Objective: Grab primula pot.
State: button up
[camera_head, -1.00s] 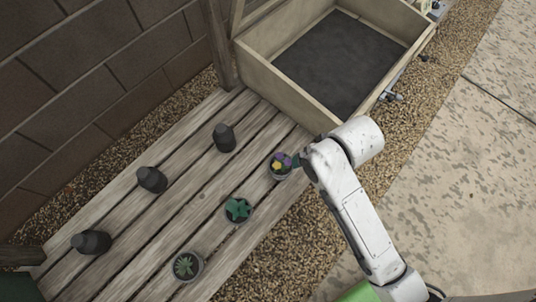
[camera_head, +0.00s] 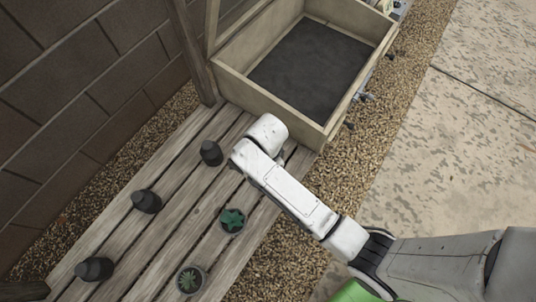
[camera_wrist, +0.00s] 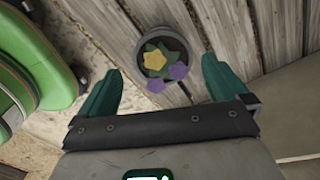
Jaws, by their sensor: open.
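The primula pot (camera_wrist: 166,38) is a round dark grey pot with one yellow flower, purple flowers and green leaves. It stands on the wooden slats in the wrist view. My gripper (camera_wrist: 160,78) is open, with its two green fingers apart. The pot lies ahead of the fingertips, roughly centred between them. The fingers do not appear to touch it, and nothing is held. In the head view my arm hides the pot and the gripper.
On the slatted bench (camera_head: 178,208) stand two succulent pots (camera_head: 232,220) (camera_head: 190,279) and three dark pots (camera_head: 211,153) (camera_head: 146,201) (camera_head: 94,269). A wooden raised bed (camera_head: 265,95) with dark soil adjoins the bench's far end. A brick wall (camera_head: 75,90) runs along the left.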

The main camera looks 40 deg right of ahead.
jog(key=f, duration=0.2)
jog(key=f+b, duration=0.1)
jog(key=f, duration=0.2)
jog(key=f+b, duration=0.1)
jog(key=f, duration=0.2)
jog(key=shift+w+d, duration=0.1)
jog(key=shift+d, duration=0.15)
jog(key=shift+c, duration=0.4)
jog(key=c, duration=0.9)
jog(key=shift+c, duration=0.3)
jog(key=shift+r, duration=0.15)
